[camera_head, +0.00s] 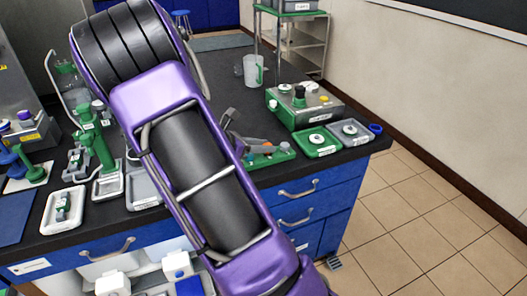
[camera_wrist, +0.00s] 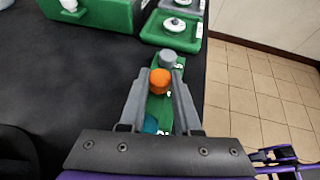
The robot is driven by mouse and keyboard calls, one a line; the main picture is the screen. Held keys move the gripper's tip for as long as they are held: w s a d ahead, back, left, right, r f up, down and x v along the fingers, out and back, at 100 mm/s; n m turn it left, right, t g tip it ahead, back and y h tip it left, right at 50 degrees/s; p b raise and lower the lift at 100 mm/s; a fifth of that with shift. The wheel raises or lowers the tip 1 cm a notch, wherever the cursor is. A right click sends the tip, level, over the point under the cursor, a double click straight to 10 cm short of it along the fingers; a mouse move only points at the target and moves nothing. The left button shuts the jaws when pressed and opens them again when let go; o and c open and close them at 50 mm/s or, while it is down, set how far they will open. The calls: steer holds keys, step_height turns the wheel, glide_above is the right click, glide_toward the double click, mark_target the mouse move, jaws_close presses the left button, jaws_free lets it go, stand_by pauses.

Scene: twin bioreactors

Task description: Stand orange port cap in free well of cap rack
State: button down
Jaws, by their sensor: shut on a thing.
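The orange port cap (camera_wrist: 159,82) is between the fingertips of my gripper (camera_wrist: 160,77) in the wrist view, and the gripper is shut on it. The green cap rack (camera_wrist: 158,107) lies directly below. A grey cap (camera_wrist: 168,58) stands at its far end and a blue-teal cap (camera_wrist: 150,125) nearer my wrist. I cannot tell whether the orange cap's foot is in a well or above it; the cap and fingers hide that part. In the head view, the rack (camera_head: 286,156) is at the bench's front edge, partly behind my arm, with the orange cap (camera_head: 268,149) over it.
Beyond the rack are a green tray (camera_head: 317,142) and a grey tray (camera_head: 349,132) with round fittings. A green-and-steel unit (camera_head: 305,105) stands behind them. A blue ring (camera_head: 375,128) lies at the right bench corner. Dark bench is bare left of the rack in the wrist view.

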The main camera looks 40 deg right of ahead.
steer(key=shift+f, duration=0.6)
steer(key=shift+f, duration=0.15)
steer(key=c, duration=0.6)
jaws_free()
steer(key=shift+a+r, duration=0.15)
steer(key=shift+r, duration=0.15)
steer(key=p+v, duration=0.2)
steer(key=v, duration=0.9)
steer(key=shift+a+r, duration=0.1)
steer(key=shift+a, duration=0.25)
